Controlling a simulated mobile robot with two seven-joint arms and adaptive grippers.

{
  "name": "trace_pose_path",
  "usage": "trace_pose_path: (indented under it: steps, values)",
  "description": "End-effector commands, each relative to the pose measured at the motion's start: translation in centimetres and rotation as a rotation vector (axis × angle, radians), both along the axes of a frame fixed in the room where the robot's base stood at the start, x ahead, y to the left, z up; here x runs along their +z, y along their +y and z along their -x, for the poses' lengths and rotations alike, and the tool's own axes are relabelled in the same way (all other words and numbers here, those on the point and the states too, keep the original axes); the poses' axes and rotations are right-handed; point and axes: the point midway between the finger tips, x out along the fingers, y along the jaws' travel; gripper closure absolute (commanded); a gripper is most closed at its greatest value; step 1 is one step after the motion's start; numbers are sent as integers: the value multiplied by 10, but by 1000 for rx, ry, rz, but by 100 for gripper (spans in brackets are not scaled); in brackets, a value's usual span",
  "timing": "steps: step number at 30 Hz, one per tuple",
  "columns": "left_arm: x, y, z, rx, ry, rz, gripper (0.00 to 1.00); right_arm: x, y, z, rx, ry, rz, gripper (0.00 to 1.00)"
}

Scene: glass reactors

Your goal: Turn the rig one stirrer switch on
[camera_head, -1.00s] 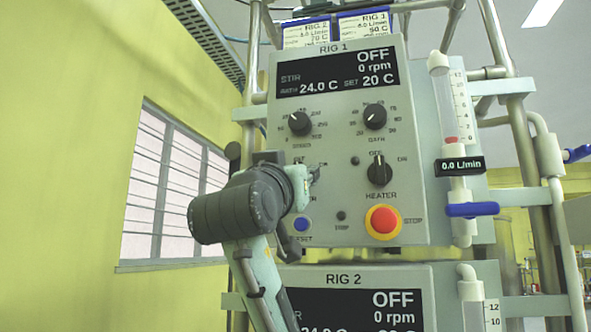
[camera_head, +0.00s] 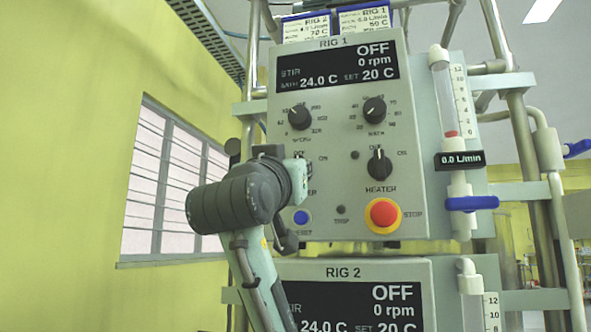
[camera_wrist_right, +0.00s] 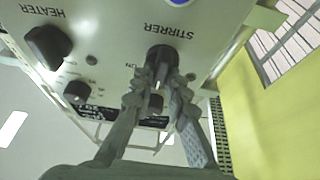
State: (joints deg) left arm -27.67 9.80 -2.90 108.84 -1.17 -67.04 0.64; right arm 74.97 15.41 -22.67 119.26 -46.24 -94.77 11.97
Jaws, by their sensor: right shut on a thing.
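The rig one panel (camera_head: 335,215) faces me, and its display (camera_head: 337,73) reads OFF, 0 rpm. The stirrer switch (camera_wrist_right: 162,53) is a black knob under the STIRRER label, upside down in the right wrist view. My right gripper (camera_wrist_right: 160,78) is shut on this knob, one finger on each side. In the head view my right gripper (camera_head: 300,172) covers the knob and part of its label. The knob's pointing direction is not clear. My left gripper is in neither view.
The heater knob (camera_head: 379,164) sits right of my gripper, with the red stop button (camera_head: 383,215) below it. The blue reset button (camera_head: 301,217) is just under my gripper. Speed (camera_head: 300,117) and bath (camera_head: 374,111) dials are above. The rig two panel (camera_head: 350,275) is below.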

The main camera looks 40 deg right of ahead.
Motion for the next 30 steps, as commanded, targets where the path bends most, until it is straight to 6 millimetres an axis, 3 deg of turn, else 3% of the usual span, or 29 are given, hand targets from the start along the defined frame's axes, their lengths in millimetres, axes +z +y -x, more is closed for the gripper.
trace_pose_path:
  steps: [16, 22, 30]
  values:
    - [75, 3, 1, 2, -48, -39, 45, -2, 2, -1, 3, -319, -276, 100]
    - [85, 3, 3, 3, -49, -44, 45, 0, 2, -1, 2, -462, -398, 100]
    - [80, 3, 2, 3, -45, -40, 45, 2, 2, -1, 0, -628, -536, 100]
